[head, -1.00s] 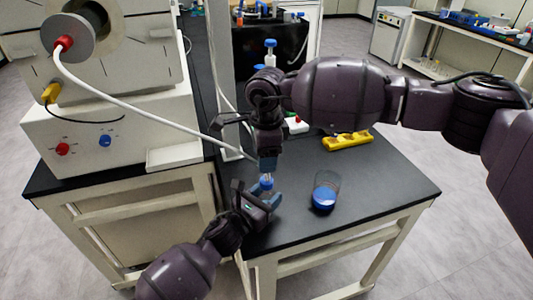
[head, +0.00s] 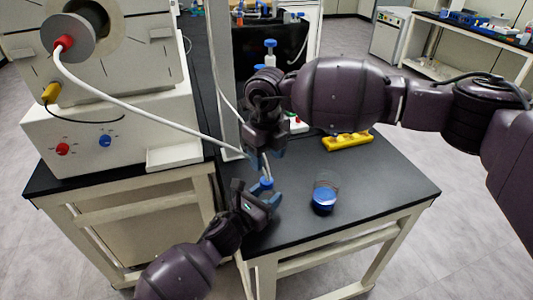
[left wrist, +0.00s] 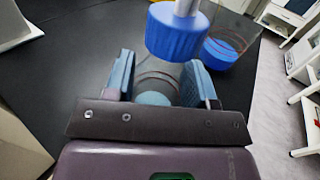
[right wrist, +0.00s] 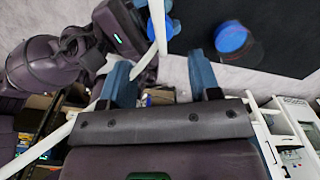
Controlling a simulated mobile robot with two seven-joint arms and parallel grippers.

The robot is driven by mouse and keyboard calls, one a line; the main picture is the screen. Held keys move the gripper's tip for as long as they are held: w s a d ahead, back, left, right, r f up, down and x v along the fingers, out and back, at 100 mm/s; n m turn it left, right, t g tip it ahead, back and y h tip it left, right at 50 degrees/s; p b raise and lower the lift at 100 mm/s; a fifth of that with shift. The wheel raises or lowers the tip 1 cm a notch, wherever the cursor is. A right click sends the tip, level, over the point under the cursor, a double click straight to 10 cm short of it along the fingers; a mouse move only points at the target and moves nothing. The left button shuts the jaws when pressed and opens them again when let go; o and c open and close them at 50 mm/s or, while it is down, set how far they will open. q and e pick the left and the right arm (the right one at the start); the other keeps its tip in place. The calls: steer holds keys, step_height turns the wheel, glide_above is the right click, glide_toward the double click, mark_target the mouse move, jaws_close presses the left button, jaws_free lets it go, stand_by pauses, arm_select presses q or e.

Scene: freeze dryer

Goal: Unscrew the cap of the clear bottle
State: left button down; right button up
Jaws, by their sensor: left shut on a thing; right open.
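The clear bottle with a blue cap (head: 266,183) stands near the front of the black bench. Its blue cap is large in the left wrist view (left wrist: 176,33), with a pale stem-like piece rising above it. The clear bottle body (left wrist: 157,82) is between the fingers of my left gripper (left wrist: 160,85), which is shut on it below the cap. My right gripper (head: 262,155) is open just above the cap, its two fingers apart in the right wrist view (right wrist: 162,82). In that view a blue part (right wrist: 155,25) shows beyond the fingers, beside my left gripper.
A clear beaker with blue contents (head: 324,196) stands right of the bottle. A yellow rack (head: 347,140) lies farther back. A white hose (head: 140,105) runs from the freeze dryer (head: 110,135) towards the bench. The bench's right front is clear.

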mark_target(267, 180)
steer(key=shift+f, duration=3.9)
steer(key=c, duration=0.9)
steer(key=n, duration=0.6)
steer(key=shift+c, duration=0.2)
steer(key=shift+r, duration=0.4)
steer(key=shift+r, duration=0.7)
steer(key=shift+r, duration=0.1)
